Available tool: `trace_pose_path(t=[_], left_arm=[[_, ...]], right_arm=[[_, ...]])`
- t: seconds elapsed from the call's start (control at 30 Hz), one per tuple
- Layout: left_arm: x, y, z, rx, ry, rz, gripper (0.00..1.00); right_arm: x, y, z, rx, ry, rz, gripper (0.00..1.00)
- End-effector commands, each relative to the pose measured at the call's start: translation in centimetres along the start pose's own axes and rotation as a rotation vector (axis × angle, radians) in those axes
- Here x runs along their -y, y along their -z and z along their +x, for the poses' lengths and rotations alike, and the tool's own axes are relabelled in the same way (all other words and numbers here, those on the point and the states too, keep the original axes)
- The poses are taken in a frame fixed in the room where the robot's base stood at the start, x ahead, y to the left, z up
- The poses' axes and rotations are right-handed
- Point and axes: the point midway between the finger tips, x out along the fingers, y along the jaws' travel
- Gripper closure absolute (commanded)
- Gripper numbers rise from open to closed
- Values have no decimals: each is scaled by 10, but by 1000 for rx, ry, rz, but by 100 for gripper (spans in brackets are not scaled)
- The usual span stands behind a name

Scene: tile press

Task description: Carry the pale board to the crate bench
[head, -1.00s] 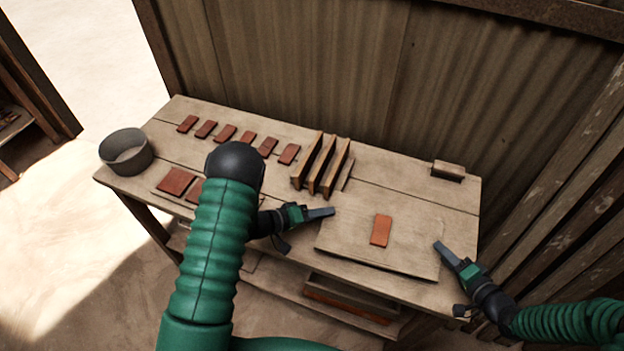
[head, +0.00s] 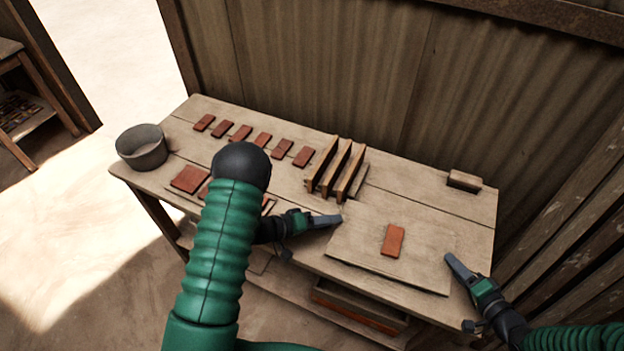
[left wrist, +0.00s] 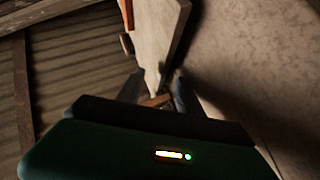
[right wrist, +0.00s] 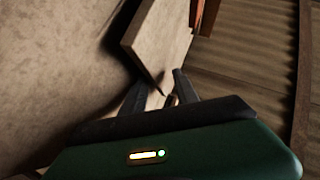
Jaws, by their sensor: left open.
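The pale board (head: 360,248) lies flat at the right front of the wooden bench, with one red tile (head: 393,240) on it. The board also shows in the left wrist view (left wrist: 160,35) and the right wrist view (right wrist: 158,38). My left gripper (head: 338,220) is open at the board's left edge. My right gripper (head: 449,258) is open at its right edge. In both wrist views the board's edge runs toward the gap between the spread fingers; whether it is inside the gap is unclear. No bench is clearly identifiable as the crate bench.
Several red tiles (head: 241,132) lie in a back row. Upright wooden boards (head: 338,170) stand just behind the pale board. A grey bucket (head: 142,148) is at the left end, a small block (head: 464,180) at back right. Another bench (head: 22,70) stands far left across open floor.

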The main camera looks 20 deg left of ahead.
Motion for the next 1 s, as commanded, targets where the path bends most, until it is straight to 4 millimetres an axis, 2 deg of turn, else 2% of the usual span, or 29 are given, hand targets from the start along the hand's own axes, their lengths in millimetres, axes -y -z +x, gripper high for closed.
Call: trace_pose_path(t=[0.2, 0.3, 0.4, 0.57, 0.9, 1.0], left_arm=[[1, 2, -58, -5, 1, -1, 57], [0, 1, -78, -4, -1, 0, 57], [0, 0, -89, -1, -2, -1, 57], [0, 0, -94, -1, -4, 0, 57], [-1, 0, -94, -1, -4, 1, 57], [0, 0, -94, -1, -4, 0, 57]], right_arm=[[-2, 0, 0, 1, -5, 1, 57], [-2, 0, 0, 1, -5, 1, 57], [-2, -1, 0, 1, -5, 1, 57], [-2, 1, -12, -1, -6, 0, 57], [-1, 0, -95, -5, -4, -1, 57], [-1, 0, -111, -3, -4, -2, 57]])
